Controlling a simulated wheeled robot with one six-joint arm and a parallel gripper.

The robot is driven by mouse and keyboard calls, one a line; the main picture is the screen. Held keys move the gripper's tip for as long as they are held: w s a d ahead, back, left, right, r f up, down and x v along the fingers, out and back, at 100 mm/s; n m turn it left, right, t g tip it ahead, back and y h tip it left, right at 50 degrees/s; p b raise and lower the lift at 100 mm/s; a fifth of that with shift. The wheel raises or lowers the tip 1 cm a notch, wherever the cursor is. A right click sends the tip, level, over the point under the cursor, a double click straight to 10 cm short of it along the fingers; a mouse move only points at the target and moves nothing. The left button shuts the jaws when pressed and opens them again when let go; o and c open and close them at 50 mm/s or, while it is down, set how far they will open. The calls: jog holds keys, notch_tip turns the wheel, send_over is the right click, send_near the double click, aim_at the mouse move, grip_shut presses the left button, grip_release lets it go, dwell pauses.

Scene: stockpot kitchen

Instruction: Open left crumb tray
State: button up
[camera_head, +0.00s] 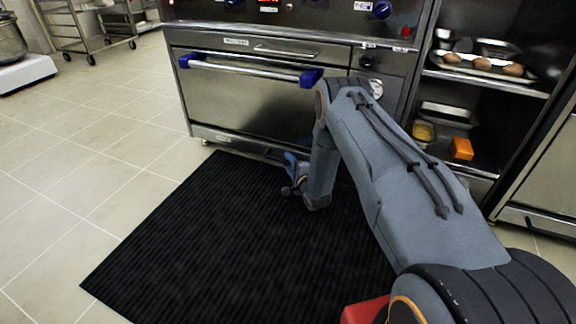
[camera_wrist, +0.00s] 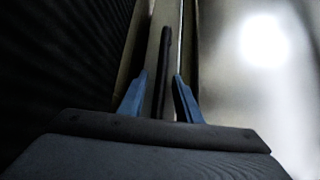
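In the head view a low steel panel (camera_head: 232,142) runs along the bottom of the oven, just under its door. It looks closed, its front in line with the oven; I cannot tell for sure that it is the left crumb tray. My gripper (camera_head: 290,170) is down in front of this panel, close to the floor mat. In the wrist view my gripper (camera_wrist: 160,95) has its blue fingers apart, with a thin dark bar handle (camera_wrist: 164,65) between them. Gaps show on both sides of the bar. The fingertips' depth against the panel is hard to judge.
The oven door (camera_head: 240,100) with its blue-ended handle (camera_head: 245,69) is shut above. A steel drawer front (camera_head: 275,49) sits above that. A black ribbed mat (camera_head: 230,250) covers the floor.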

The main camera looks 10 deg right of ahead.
jog(key=shift+w, duration=0.15)
grip_shut()
